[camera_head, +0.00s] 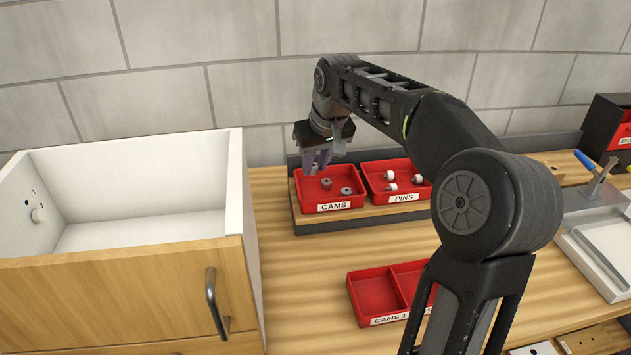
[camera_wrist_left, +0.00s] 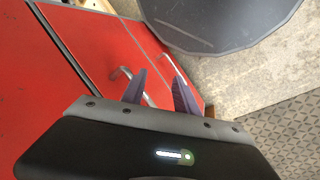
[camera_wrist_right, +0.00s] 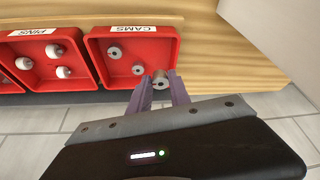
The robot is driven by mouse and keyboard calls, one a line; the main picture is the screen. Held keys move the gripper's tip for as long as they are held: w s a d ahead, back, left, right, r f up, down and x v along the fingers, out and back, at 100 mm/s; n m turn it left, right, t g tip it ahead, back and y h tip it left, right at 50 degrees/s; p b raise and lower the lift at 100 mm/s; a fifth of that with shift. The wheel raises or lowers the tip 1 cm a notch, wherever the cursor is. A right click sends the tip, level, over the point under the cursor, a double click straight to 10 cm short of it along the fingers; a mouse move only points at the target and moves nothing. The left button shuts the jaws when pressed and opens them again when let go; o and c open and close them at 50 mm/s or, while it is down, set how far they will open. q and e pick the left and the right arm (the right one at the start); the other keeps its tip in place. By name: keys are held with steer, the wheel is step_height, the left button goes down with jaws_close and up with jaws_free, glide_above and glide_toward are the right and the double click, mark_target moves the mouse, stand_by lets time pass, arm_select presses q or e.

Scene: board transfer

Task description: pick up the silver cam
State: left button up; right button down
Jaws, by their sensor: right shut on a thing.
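My right gripper (camera_head: 316,161) is over the back left part of the red tray labelled CAMS (camera_head: 333,207). In the right wrist view this gripper (camera_wrist_right: 160,88) is shut on a silver cam (camera_wrist_right: 160,78), a small grey cylinder with a hole, held between the fingertips. Two more silver cams lie in the tray, one nearer the label (camera_wrist_right: 114,53) and one nearer the fingers (camera_wrist_right: 138,69). My left gripper (camera_wrist_left: 160,90) shows only in its wrist view, with its fingers apart and nothing between them.
A red PINS tray (camera_head: 396,198) with several white-and-grey pins stands right beside the CAMS tray. A divided red tray (camera_head: 376,322) sits nearer on the wooden table. A white-lined drawer box (camera_head: 130,255) stands at left. Red panels with handles (camera_wrist_left: 95,50) are near my left gripper.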

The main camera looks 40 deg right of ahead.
steer(key=shift+r, duration=0.95)
steer(key=shift+f, duration=0.1)
